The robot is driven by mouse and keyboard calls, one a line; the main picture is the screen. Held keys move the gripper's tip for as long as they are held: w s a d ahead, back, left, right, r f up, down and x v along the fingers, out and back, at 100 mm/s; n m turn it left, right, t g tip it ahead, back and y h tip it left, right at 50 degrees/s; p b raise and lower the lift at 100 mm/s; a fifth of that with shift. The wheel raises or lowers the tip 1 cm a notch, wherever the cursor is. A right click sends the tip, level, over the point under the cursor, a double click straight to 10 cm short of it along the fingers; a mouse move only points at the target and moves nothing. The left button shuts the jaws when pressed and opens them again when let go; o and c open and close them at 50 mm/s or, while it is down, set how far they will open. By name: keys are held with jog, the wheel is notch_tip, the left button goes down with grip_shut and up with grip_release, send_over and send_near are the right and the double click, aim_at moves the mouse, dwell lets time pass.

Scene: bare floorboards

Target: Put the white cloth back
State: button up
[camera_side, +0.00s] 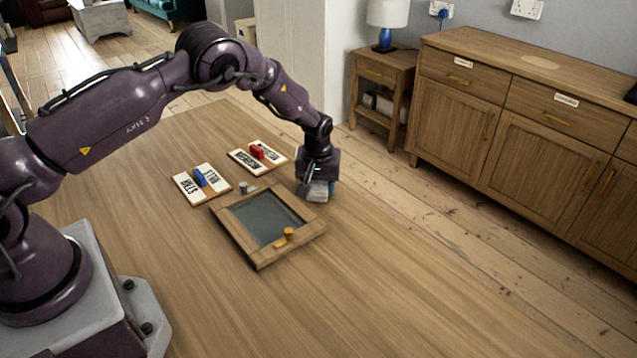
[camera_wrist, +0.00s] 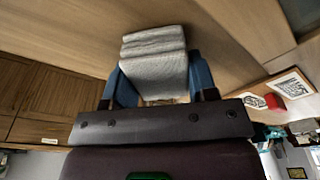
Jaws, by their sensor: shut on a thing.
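The white cloth (camera_side: 319,191) looks pale grey, folded and boxy. It is at the right of the tabletop, just beyond the right corner of a wooden-framed tray (camera_side: 293,252). My gripper (camera_side: 317,180) points down over it, shut on it. In the wrist view the cloth (camera_wrist: 155,62) sits between the two blue fingers of my gripper (camera_wrist: 154,80), with its folded layers sticking out past them. The cloth is at or close to table height; I cannot tell whether it touches the table.
The tray has a dark grey inner panel, with small yellow pieces (camera_side: 284,239) at its near right and a small grey piece (camera_side: 241,187) by its far left edge. Behind it lie two lettered white cards, one with a blue block (camera_side: 199,178), one with a red block (camera_side: 257,152). The near table is clear.

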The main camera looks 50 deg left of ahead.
aim_at(318, 187)
jog(key=o, duration=0.8)
jog(key=r, duration=0.4)
jog(key=s+d+r, duration=0.1)
jog(key=r, duration=0.7)
jog(key=shift+s+d+r, duration=0.15)
